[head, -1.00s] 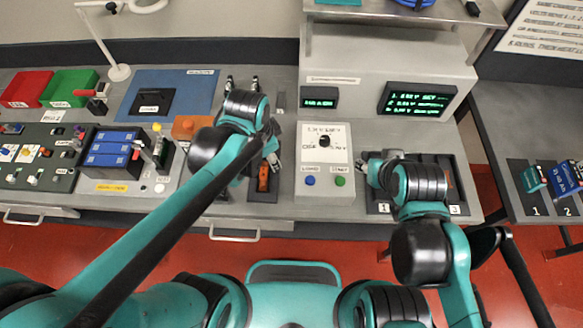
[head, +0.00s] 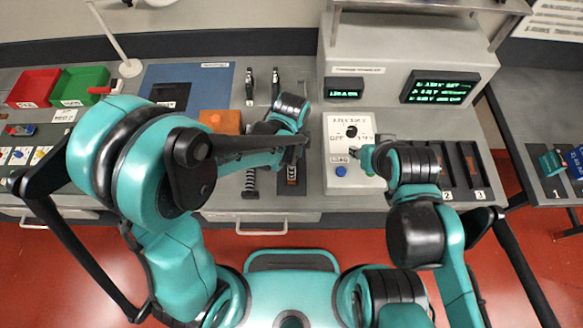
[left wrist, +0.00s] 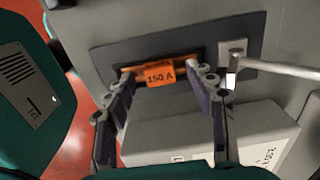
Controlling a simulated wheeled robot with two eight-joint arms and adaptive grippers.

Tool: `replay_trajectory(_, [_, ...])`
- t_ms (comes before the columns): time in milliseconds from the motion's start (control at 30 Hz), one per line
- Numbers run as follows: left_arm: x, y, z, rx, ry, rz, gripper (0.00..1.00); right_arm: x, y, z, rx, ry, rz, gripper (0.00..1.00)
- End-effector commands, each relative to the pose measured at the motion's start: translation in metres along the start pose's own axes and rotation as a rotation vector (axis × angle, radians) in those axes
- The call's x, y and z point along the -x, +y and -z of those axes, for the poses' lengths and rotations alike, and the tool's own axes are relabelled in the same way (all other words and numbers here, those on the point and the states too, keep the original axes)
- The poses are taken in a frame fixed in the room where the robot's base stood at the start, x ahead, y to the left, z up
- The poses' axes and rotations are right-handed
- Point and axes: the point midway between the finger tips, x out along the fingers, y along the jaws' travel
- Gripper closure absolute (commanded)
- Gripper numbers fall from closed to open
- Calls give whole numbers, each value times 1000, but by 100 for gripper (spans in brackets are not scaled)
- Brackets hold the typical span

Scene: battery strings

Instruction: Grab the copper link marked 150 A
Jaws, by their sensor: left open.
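The copper link (left wrist: 142,70) lies on a dark mat in the left wrist view, with an orange tag reading 150 A (left wrist: 160,76). My left gripper (left wrist: 166,82) is open, with one finger near each end of the link. I cannot tell whether the fingers touch it. In the head view an orange piece (head: 292,172) shows on a dark strip below my left wrist, and my left fingertips are hard to make out there. My right gripper (head: 367,158) is by the white control box in the head view; its jaw opening is unclear.
A metal handle (left wrist: 275,69) lies close to the right finger in the left wrist view. The white control box (head: 349,130) stands right of the dark strip. An orange block (head: 220,121) and a blue mat (head: 207,88) lie to the left.

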Motion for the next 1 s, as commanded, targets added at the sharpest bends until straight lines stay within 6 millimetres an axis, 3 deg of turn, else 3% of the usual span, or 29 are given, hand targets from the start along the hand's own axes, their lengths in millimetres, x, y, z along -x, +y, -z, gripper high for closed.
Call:
replay_trajectory(267, [-5,0,0,1,0,0,45,-1,0,0,0,0,0,60])
replay_trajectory(500, [-4,0,0,1,0,0,100,-1,0,0,0,0,0,60])
replay_trajectory(800, [-2,0,0,1,0,0,100,0,0,0,0,0,0,60])
replay_trajectory(1000, [28,0,0,1,0,1,100,9,0,7,0,0,0,60])
